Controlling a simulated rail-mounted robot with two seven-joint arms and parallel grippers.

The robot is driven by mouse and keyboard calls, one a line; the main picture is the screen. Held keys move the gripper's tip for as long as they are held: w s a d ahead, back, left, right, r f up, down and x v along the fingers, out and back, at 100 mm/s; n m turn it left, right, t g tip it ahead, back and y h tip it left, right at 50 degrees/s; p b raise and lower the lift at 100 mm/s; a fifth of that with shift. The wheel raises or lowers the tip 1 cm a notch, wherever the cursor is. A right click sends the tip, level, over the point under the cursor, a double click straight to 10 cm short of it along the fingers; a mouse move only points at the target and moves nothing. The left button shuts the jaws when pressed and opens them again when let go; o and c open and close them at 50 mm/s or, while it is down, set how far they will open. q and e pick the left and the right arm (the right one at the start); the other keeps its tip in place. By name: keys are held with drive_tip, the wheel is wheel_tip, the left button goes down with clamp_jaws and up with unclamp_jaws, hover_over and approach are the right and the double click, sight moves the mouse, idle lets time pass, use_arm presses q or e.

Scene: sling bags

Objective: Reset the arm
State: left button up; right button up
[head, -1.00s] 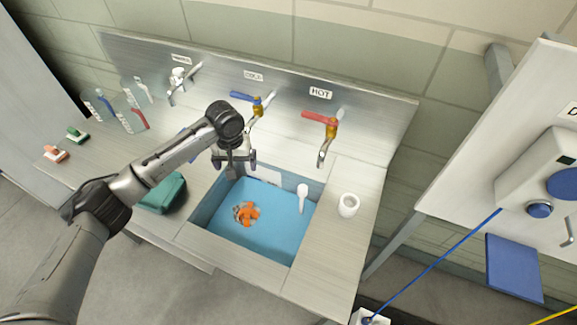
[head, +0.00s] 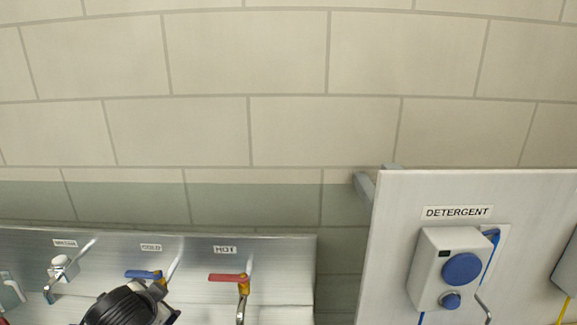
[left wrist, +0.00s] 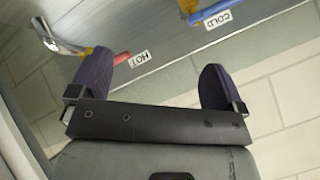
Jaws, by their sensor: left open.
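My left gripper (left wrist: 150,82) shows in the left wrist view with its two dark fingers spread wide and nothing between them. The steel backsplash with the HOT and COLD labels lies beyond the fingers. In the head view only a dark rounded part of my left arm (head: 130,308) shows at the bottom edge, in front of the cold tap. The fingers cannot be made out clearly there. My right gripper is in neither view.
The steel backsplash (head: 285,262) carries a white-handled tap (head: 60,263), a blue-handled cold tap (head: 143,274) and a red-handled hot tap (head: 228,278). A detergent dispenser (head: 449,268) hangs on a panel at right. The tiled wall (head: 300,80) above is bare.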

use_arm(q)
drive_tip(key=s+d+f+t+h, duration=0.25)
drive_tip(key=s+d, duration=0.35)
drive_tip(key=s, duration=0.4)
drive_tip(key=s+f+n+g, duration=0.2)
drive_tip(key=s+f+g, duration=0.2)
drive_tip(key=s+f, duration=1)
drive_tip(key=s+f+n+g, duration=0.2)
drive_tip(key=s+f+g, duration=0.3)
drive_tip(key=s+f, duration=0.9)
drive_tip(key=w+p+v, duration=0.3)
drive_tip(key=p+v, duration=1)
drive_tip(key=v, duration=0.1)
drive_tip(key=w+r+p+v, duration=0.1)
drive_tip(key=w+p+v, duration=0.2)
drive_tip(key=p+v, duration=1)
drive_tip(key=shift+d+r+t, duration=0.35)
drive_tip(key=shift+d+r, duration=0.35)
drive_tip(key=shift+r, duration=0.15)
drive_tip(key=shift+s, duration=0.1)
